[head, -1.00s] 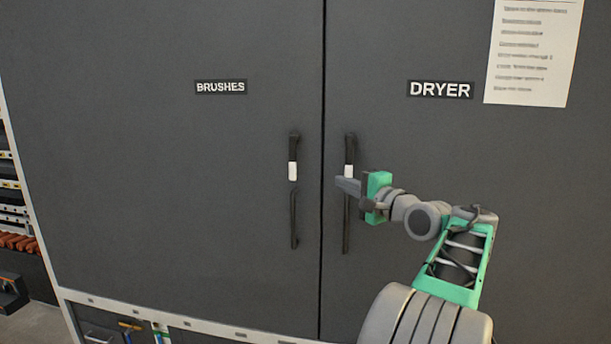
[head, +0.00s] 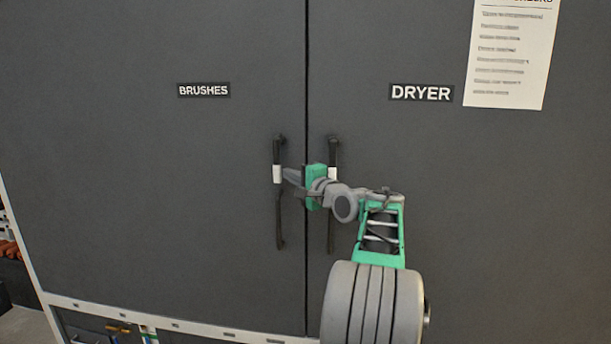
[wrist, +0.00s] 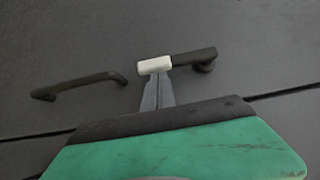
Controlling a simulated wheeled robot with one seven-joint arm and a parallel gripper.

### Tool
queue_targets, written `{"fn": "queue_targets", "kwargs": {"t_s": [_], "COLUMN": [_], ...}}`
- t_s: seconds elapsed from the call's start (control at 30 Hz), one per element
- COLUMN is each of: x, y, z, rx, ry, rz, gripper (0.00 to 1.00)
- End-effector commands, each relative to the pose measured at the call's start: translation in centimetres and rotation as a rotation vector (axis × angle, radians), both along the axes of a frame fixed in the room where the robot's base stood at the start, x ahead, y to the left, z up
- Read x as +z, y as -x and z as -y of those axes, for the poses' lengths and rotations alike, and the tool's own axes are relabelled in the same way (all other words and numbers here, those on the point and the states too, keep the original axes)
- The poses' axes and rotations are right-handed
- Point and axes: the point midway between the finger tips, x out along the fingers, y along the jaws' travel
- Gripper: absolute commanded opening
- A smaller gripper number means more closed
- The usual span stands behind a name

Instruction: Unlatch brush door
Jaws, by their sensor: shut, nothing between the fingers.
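The brush door (head: 150,180) is the dark grey left panel with a BRUSHES label (head: 204,90), and it looks closed. Its black upright handle (head: 279,225) has a white section (head: 277,174) near the middle. My gripper (head: 285,176) is shut and empty, with its fingertips at the right side of the white section. In the wrist view the shut fingertips (wrist: 157,80) meet the white section (wrist: 154,65), and they look in contact with it. The lower handle bar (wrist: 80,85) also shows there.
The dryer door (head: 480,200) stands to the right across a narrow seam, with its own handle (head: 331,235) partly behind my gripper. A paper notice (head: 510,55) is on it. Shelves and drawers (head: 110,328) show below at the left.

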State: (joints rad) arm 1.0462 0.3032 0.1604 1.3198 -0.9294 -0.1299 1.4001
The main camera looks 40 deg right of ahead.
Motion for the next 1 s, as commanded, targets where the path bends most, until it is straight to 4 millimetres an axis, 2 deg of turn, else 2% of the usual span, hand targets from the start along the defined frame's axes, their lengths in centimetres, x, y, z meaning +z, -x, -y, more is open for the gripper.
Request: {"fn": "queue_targets", "kwargs": {"t_s": [0.47,1.0], "x": [-0.2,-0.8], "y": [-0.5,-1.9], "z": [-0.4,-1.9], "rx": [0.0,0.014], "ry": [-0.003,-0.078], "rz": [0.001,0.094], "gripper": [0.0,0.0]}}
